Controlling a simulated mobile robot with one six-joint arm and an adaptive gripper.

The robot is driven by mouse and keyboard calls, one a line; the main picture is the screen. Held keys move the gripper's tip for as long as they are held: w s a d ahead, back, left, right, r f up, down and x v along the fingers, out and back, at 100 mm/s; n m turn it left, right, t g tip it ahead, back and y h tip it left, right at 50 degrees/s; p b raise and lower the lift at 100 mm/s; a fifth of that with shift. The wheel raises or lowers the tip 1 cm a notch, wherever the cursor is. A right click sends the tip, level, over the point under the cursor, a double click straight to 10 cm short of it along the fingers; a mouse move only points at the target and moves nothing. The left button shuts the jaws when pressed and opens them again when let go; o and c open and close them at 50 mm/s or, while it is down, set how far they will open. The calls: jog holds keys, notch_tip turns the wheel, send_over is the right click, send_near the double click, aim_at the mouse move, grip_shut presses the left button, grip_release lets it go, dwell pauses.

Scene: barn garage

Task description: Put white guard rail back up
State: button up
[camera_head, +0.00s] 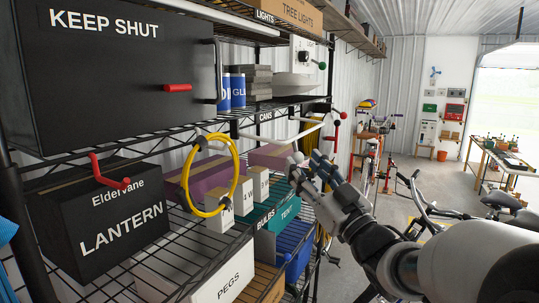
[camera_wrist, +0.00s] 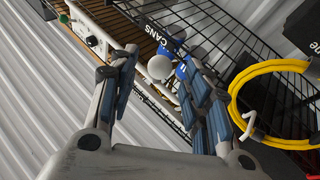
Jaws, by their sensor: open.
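A thin white rail (camera_head: 290,139) slopes out from the shelf rack, just above and behind my gripper (camera_head: 305,166). A white bar end with a rounded tip (camera_wrist: 160,68) shows between my fingers in the wrist view and looks like part of this rail; its contact with the fingers cannot be told. My gripper (camera_wrist: 163,78) is open, its blue-grey padded fingers spread to either side of that bar. The wire shelf labelled CANS (camera_head: 265,116) is just above the rail. The rail's far end and fixings are partly hidden.
A yellow hose coil (camera_head: 236,178) hangs on the rack left of my gripper, and shows close on the right in the wrist view (camera_wrist: 236,88). A bicycle (camera_head: 425,208) stands right.

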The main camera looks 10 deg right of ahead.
aim_at(301, 162)
jog(key=shift+x, duration=1.9)
jog(key=shift+c, duration=0.4)
grip_shut()
